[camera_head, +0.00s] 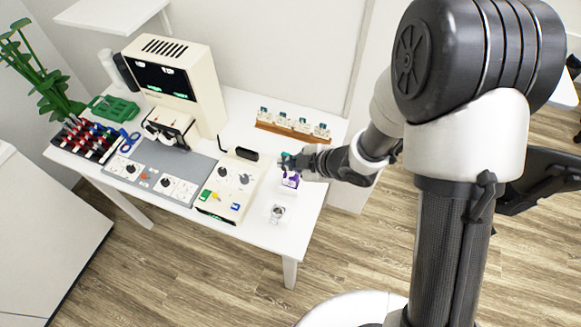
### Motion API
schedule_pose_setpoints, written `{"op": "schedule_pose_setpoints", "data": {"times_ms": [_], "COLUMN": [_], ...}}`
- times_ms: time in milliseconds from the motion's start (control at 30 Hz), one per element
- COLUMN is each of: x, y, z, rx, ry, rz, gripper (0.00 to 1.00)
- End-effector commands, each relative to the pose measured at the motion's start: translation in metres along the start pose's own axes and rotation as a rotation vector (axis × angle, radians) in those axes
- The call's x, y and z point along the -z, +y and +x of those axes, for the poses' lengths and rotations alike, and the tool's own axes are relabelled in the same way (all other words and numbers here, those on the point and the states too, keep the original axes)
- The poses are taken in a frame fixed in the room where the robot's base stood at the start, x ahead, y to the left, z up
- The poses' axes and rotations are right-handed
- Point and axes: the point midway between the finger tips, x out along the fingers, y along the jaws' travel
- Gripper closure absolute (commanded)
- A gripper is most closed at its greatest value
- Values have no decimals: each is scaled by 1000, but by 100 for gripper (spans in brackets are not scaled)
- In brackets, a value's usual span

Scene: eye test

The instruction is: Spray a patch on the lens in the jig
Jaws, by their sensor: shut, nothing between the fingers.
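A small white and grey holder (277,213) stands near the right front of the white table; it may be the jig, but a lens in it is too small to make out. A small white item with a purple marking (290,181) stands behind it, just below my gripper in the picture; it may be the spray bottle, but I cannot tell. My gripper (286,162) is shut and empty, reaching in from the right over the table's right part. Whether it touches the purple-marked item is unclear, and the gripper partly hides that item's top.
A cream box with knobs and coloured buttons (226,188) is left of my gripper. A wooden rack (290,128) with several small items stands behind. A tall cream machine (178,84), grey mat (185,157), green tray (115,108) and plant (40,70) are further left. The table's right front is mostly clear.

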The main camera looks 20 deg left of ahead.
Motion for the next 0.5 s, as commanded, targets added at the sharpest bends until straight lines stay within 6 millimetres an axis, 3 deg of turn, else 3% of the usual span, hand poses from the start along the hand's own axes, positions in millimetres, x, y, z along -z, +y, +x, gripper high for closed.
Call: {"op": "schedule_pose_setpoints", "data": {"times_ms": [500], "x": [0], "y": [-1], "z": [0], "rx": [4], "ry": [-3], "rz": [2], "gripper": [100]}}
